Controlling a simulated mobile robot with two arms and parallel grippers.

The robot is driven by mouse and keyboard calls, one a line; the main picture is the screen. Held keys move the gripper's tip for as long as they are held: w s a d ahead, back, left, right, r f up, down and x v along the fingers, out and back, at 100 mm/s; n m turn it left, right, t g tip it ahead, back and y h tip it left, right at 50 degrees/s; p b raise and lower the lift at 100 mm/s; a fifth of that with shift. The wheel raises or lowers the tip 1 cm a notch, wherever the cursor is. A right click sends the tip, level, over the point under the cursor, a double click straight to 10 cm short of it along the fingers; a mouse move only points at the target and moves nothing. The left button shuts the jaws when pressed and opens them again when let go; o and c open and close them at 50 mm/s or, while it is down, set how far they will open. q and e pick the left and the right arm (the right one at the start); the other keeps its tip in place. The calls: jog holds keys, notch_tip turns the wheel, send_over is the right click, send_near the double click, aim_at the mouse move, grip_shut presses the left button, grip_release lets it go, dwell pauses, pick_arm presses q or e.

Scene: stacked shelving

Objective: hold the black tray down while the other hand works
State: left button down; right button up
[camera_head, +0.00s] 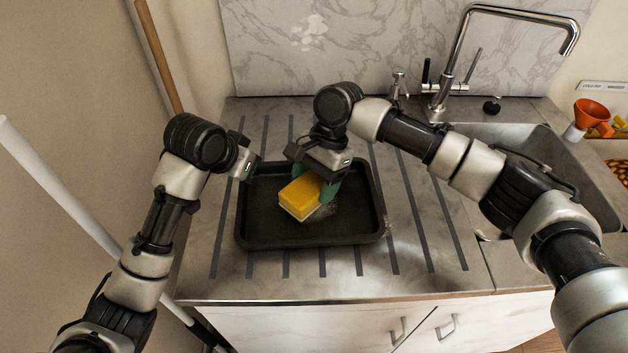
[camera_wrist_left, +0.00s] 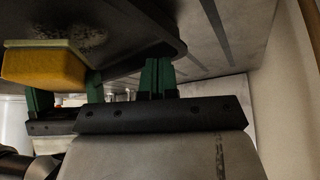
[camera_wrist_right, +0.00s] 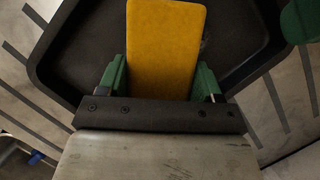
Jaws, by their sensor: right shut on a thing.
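The black tray (camera_head: 255,240) lies flat on the ribbed steel drainer. My left gripper (camera_wrist_left: 158,68) is at the tray's back left corner, its green fingers close together against the rim. I cannot tell whether the rim is between them. My right gripper (camera_head: 314,182) is shut on a yellow sponge (camera_head: 300,199) with a pale underside, over the middle of the tray. The sponge also fills the space between the fingers in the right wrist view (camera_wrist_right: 165,45). A speckled, dirty-looking patch (camera_head: 325,211) shows on the tray floor beside the sponge.
A sink (camera_head: 545,150) with a tall chrome tap (camera_head: 440,88) is at the right. An orange funnel (camera_head: 591,112) stands beyond it. A wooden pole (camera_head: 158,55) and a white pole (camera_head: 60,185) lean at the left. The drainer in front of the tray is clear.

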pick_arm(q)
jog(key=shift+f, duration=0.6)
dwell(0.4)
jog(key=shift+s+f, duration=0.15)
jog(key=shift+f, duration=0.2)
pick_arm(e)
jog(key=shift+s, duration=0.1)
dwell(0.8)
jog(key=shift+d, duration=1)
jog(key=shift+f, duration=0.75)
jog(key=shift+f, duration=0.55)
dwell(1.3)
